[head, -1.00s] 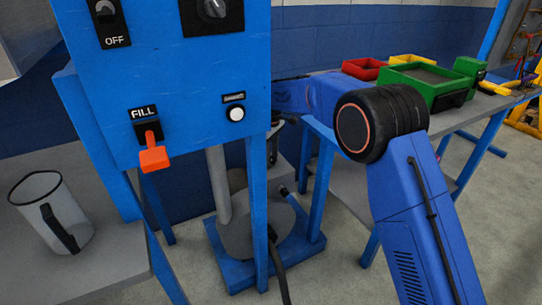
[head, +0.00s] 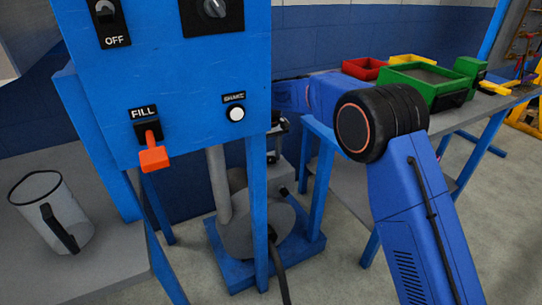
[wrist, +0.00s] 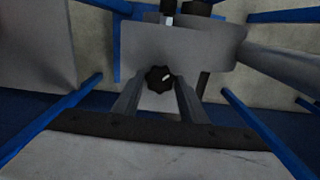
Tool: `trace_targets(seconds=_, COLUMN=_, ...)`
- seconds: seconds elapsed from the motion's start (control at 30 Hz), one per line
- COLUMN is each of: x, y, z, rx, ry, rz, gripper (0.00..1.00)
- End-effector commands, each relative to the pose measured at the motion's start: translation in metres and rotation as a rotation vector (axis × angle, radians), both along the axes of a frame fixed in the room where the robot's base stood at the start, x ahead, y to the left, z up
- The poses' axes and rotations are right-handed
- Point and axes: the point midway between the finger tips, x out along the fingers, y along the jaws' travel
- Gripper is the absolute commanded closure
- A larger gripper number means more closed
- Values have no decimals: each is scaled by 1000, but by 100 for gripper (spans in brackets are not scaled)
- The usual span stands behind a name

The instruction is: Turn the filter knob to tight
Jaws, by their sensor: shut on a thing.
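The filter knob (wrist: 159,79), a small black lobed knob with a white mark, sits in the middle of the wrist view on a grey metal part. The white mark points to the upper right. My gripper (wrist: 158,82) has one grey finger on each side of the knob and is shut on it. No tight label can be read. In the head view my gripper and this knob are hidden behind the blue panel (head: 180,85), where my blue arm reaches in from the right.
The panel carries an OFF switch (head: 108,20), a dark dial (head: 212,10), an orange FILL lever (head: 153,156) and a white SHAKE button (head: 236,114). A pitcher (head: 55,210) stands on the left table. Blue posts flank my gripper. Coloured bins (head: 425,80) stand on the back bench.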

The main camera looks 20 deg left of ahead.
Motion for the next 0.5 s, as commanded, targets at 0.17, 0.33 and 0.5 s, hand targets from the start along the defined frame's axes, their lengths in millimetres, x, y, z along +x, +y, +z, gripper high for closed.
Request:
trace_targets(seconds=0.17, x=0, y=0, z=1, rx=1, ry=-1, rz=-167, gripper=84)
trace_targets(seconds=0.33, x=0, y=0, z=1, rx=1, ry=-1, rz=-329, gripper=84)
trace_targets(seconds=0.5, x=0, y=0, z=1, rx=1, ry=-1, rz=-490, gripper=84)
